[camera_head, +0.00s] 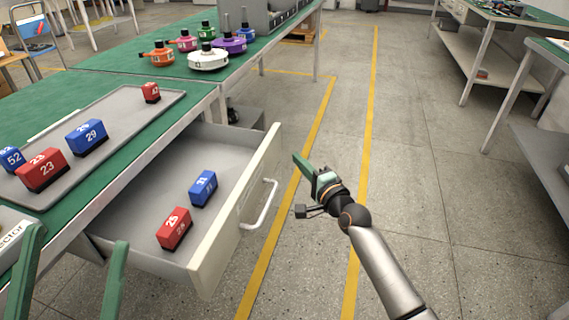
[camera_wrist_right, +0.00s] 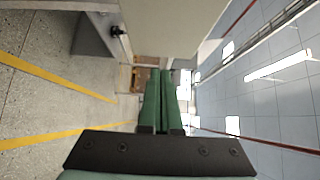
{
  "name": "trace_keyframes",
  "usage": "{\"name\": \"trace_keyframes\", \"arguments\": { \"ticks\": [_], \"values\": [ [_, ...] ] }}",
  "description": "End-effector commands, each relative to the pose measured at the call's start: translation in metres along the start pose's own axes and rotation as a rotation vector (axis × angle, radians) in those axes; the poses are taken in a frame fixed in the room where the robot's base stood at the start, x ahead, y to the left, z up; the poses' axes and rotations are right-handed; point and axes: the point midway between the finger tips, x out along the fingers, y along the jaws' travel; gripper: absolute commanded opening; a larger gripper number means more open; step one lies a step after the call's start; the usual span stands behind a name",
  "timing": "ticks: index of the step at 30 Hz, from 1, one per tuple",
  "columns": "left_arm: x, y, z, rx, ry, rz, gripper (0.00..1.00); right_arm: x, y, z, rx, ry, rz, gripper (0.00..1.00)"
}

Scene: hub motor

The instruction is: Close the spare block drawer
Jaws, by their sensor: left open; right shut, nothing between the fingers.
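The spare block drawer (camera_head: 215,240) is pulled out from under the green-topped table. Its pale front panel has a white bar handle (camera_head: 262,208). Inside lie a blue block (camera_head: 203,188) and a red block (camera_head: 173,229), apart from each other. My right gripper (camera_head: 299,162) is shut and empty, just to the right of the drawer front and apart from the handle. Its green fingers (camera_wrist_right: 160,105) show together in the right wrist view, with a pale panel above them. My left gripper (camera_head: 72,280) is open at the lower left, its fingers in front of the table edge and drawer.
On the table (camera_head: 60,98), a grey tray (camera_head: 110,130) holds several red and blue numbered blocks. Coloured round motor parts (camera_head: 208,58) stand further back. The floor right of the drawer is clear, with yellow lines. Another workbench (camera_head: 500,30) stands at the right.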

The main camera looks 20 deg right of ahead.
Motion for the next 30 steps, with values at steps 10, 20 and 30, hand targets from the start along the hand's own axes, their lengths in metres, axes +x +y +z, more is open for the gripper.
{"name": "trace_keyframes", "arguments": {
  "ticks": [10, 20, 30],
  "values": [
    [-0.005, 0.003, 0.005, -0.016, -0.002, -0.002, 0.86, 0.028, 0.001, 0.027, 0.001, 0.000, 0.001, 0.00],
    [-0.005, 0.004, 0.005, -0.019, -0.002, 0.000, 0.86, 0.030, 0.000, 0.028, -0.001, 0.000, 0.001, 0.00],
    [-0.010, 0.006, 0.010, -0.024, -0.003, -0.001, 0.86, 0.040, 0.002, 0.027, 0.000, 0.000, 0.000, 0.00]
  ]
}}
